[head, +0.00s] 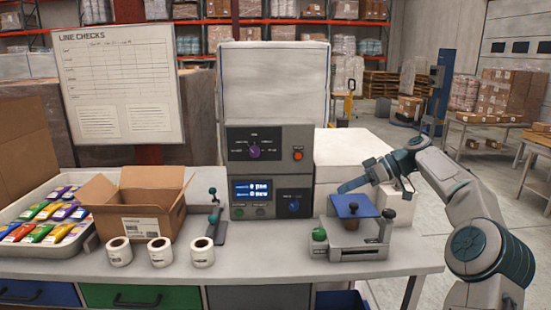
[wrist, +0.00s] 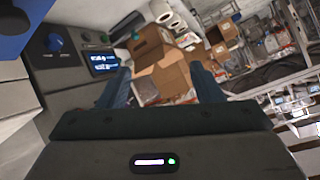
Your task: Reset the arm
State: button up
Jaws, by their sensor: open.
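My arm comes in from the right in the head view. My gripper (head: 376,190) is above the small weigher at the right of the bench, with its two blue fingers spread. In the wrist view my gripper (wrist: 161,82) has a wide gap between its fingers with nothing held in it. I cannot tell the exact height of the fingers over the blue plate.
A grey control unit (head: 270,145) with a lit display stands mid-bench. Left of it are an open cardboard box (head: 139,223), several label rolls (head: 160,251) and a white tray (head: 47,192) of coloured packets. A white box (head: 360,150) stands behind my gripper.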

jog(key=s+a+f+m+g+h, duration=0.1)
jog(key=s+a+f+m+h, duration=0.3)
jog(key=s+a+h, duration=0.55)
jog(key=s+d+f+m+t, duration=0.1)
jog(key=s+f+m, duration=0.1)
jog(key=s, duration=0.7)
jog(key=s+d+f+m+h, duration=0.1)
jog(key=s+f+m, duration=0.2)
jog(key=s, duration=0.7)
jog(key=s+d+f+m+t+h, duration=0.1)
jog(key=s+d+f+m, duration=0.1)
jog(key=s, duration=0.7)
jog(key=shift+s+f+m+t, duration=0.35)
jog(key=shift+f+m, duration=0.15)
jog(key=shift+f, duration=0.35)
jog(key=shift+h, duration=0.25)
